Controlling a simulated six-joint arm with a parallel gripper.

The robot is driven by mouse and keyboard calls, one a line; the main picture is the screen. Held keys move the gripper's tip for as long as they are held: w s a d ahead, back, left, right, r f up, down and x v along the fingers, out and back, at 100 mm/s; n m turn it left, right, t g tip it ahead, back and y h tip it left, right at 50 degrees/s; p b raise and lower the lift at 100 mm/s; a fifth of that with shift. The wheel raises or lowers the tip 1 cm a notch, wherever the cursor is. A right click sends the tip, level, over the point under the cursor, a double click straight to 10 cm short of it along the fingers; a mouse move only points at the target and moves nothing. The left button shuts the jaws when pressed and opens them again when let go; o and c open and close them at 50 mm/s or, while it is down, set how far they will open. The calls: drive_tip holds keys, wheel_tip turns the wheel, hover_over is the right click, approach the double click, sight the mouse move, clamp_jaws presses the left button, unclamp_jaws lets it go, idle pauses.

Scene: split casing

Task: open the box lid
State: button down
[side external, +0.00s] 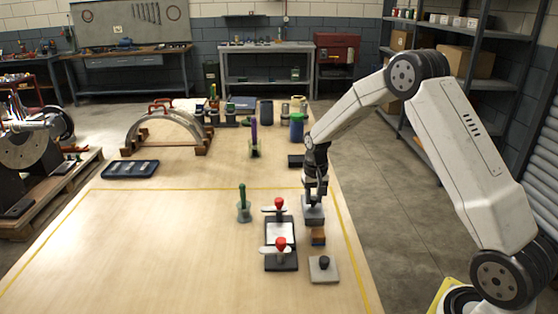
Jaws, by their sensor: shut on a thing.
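My gripper (315,196) points straight down near the right side of the table. It is shut on the top of a grey, box-like piece (314,214), probably at a knob or handle that the fingers hide. The piece has a lighter top and a darker lower part. I cannot tell whether the lid and the box body are apart or touching. A flat grey square plate with a black knob (323,268) lies on the table nearer the camera.
A small orange-brown block (318,237) sits just in front of the grey piece. Left of it is a black fixture with red-knobbed clamps (280,258). A green-handled tool stands in a clear holder (243,210). The table's left front is clear.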

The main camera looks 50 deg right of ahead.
drive_tip(key=shift+w+d+r, duration=0.1)
drive_tip(key=shift+w+d, duration=2.05)
drive_tip(key=shift+c, duration=2)
unclamp_jaws()
wheel_tip(320, 180, up, 8)
